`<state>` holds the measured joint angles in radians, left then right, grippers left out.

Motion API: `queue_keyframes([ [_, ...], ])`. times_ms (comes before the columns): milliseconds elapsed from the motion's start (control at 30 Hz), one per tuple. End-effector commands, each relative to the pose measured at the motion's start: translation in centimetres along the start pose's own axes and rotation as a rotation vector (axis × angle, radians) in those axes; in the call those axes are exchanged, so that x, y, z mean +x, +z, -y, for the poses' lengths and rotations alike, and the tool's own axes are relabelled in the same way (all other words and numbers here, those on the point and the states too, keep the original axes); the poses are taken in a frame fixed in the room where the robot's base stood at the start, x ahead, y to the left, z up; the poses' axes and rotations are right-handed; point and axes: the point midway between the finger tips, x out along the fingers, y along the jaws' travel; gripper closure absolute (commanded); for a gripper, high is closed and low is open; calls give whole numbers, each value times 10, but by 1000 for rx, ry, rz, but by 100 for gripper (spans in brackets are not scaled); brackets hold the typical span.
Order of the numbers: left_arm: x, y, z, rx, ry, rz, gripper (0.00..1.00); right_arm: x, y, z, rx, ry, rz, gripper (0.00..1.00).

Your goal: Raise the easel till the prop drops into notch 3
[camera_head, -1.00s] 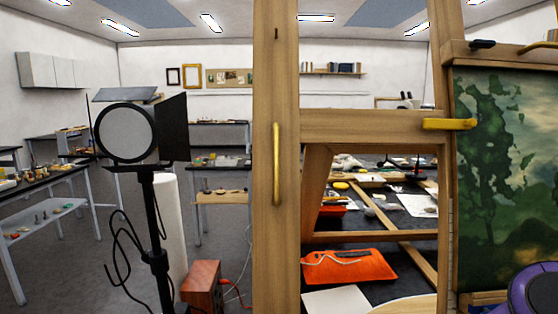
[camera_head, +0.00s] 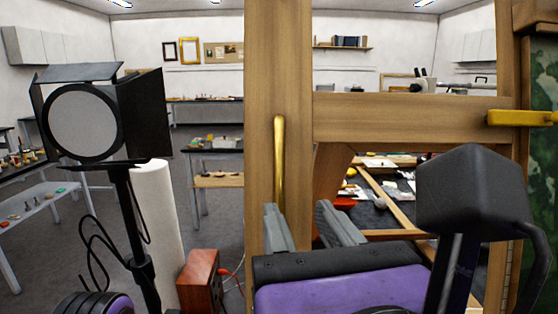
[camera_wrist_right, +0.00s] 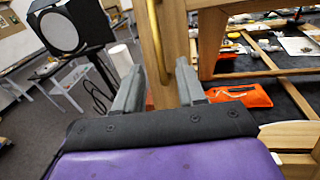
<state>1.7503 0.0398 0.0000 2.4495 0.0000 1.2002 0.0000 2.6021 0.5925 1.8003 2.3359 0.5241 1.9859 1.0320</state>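The wooden easel (camera_head: 408,117) fills the right half of the head view. A vertical brass handle (camera_head: 279,165) is on its left upright (camera_head: 262,90); it also shows in the right wrist view (camera_wrist_right: 155,35). My right gripper (camera_head: 298,212) is open and empty just below and in front of the vertical handle. In the wrist view the handle's lower end lies between the open fingers (camera_wrist_right: 158,68), apparently beyond them. I cannot make out the prop or the notches. My left gripper is not in view.
A studio lamp (camera_head: 85,120) on a black stand and a reddish wooden box (camera_head: 199,280) are left of the easel. A green painting (camera_head: 545,150) is at the right edge.

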Motion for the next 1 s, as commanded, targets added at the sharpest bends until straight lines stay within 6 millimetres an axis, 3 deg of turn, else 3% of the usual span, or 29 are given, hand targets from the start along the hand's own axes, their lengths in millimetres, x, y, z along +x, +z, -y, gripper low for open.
queue_keyframes([
  [133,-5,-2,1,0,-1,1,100,12,6,-1,19,5,5,60],
  [500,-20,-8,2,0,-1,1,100,89,6,-2,15,6,4,60],
  [633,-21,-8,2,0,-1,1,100,100,4,-2,14,5,6,60],
  [867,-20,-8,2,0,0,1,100,101,4,-1,13,5,7,60],
  [900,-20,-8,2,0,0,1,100,101,4,-1,13,5,7,64],
  [1000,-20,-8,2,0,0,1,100,101,4,-1,13,4,7,96],
])
